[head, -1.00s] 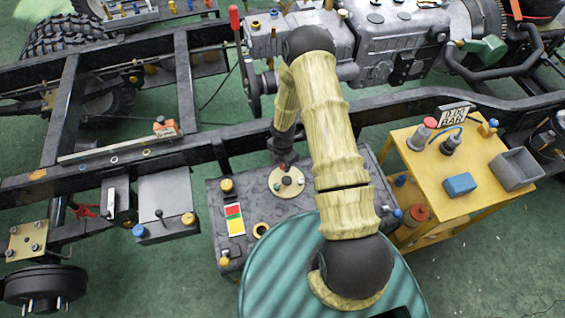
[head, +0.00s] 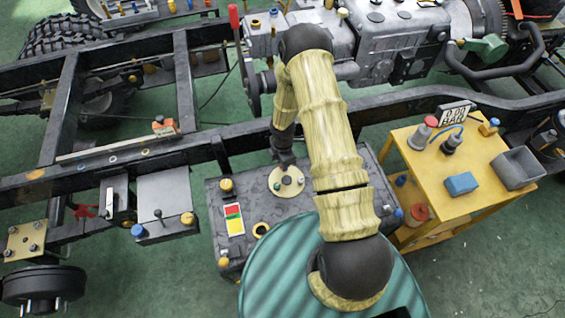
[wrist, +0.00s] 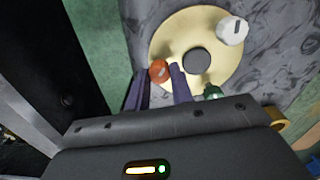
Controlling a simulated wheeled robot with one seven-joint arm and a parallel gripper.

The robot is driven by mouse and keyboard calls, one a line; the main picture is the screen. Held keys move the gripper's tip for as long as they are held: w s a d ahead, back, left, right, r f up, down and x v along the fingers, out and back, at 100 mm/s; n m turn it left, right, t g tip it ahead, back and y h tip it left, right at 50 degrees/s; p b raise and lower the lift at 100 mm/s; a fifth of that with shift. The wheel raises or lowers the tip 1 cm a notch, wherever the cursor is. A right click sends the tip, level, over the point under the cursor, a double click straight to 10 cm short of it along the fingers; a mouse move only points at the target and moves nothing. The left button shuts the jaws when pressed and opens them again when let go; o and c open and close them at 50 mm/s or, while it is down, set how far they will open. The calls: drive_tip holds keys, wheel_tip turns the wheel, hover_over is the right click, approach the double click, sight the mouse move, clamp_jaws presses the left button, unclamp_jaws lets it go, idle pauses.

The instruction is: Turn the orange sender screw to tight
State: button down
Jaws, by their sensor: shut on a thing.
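The orange sender screw (wrist: 158,71) has a slotted round head and sits at the edge of a round cream sender plate (wrist: 195,20) in the wrist view. My gripper (wrist: 160,80) has its two purple-grey fingers on either side of the screw, closed on it. A white slotted screw (wrist: 232,30) and a green screw (wrist: 212,92) sit on the same plate, around a dark central cap (wrist: 196,61). In the head view the plate (head: 291,190) lies on the dark grey tank (head: 330,205), with my gripper (head: 286,163) over its far edge; the orange screw is hard to make out there.
A black chassis rail (head: 120,165) runs behind the tank. A yellow cart (head: 415,185) with a blue block and grey bin stands at right. A card of red, yellow and green squares (head: 234,219) lies on the tank, left of the plate.

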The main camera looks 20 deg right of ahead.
drive_tip(key=m+b, duration=0.1)
drive_tip(key=m, duration=0.5)
drive_tip(key=shift+w+m, duration=0.15)
drive_tip(key=shift+m, duration=0.15)
drive_tip(key=m+b, duration=0.1)
drive_tip(key=m, duration=0.4)
drive_tip(key=shift+m, duration=0.3)
drive_tip(key=c, duration=1.2)
unclamp_jaws()
wheel_tip(320, 180, up, 17)
drive_tip(key=shift+r, duration=0.2)
